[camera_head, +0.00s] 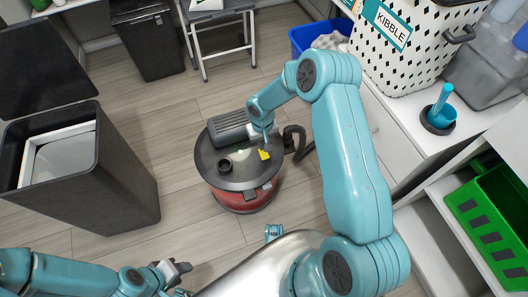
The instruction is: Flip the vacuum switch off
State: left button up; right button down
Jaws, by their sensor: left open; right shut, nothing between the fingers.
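The vacuum is a round canister with a red body (236,200) and a dark grey lid, standing on the floor in the middle of the head view. A ribbed grey handle or motor cover and a small green spot (240,152) are on its lid. A small yellow piece (264,155), possibly the switch, shows on the lid's right side. My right gripper (267,143) is shut and empty, pointing down just above the yellow piece; contact cannot be told. My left gripper (181,267) is open and empty, low in front of the vacuum.
A black hose (300,145) curves off the vacuum's right side. An open dark bin (115,180) stands at left, another bin (150,45) behind. A green crate (490,222) sits lower right.

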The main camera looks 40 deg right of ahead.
jog(key=shift+f+b, duration=1.2)
dwell(0.8)
jog(key=shift+r, duration=0.15)
jog(key=shift+r+p, duration=2.05)
jog(key=shift+r, duration=1.35)
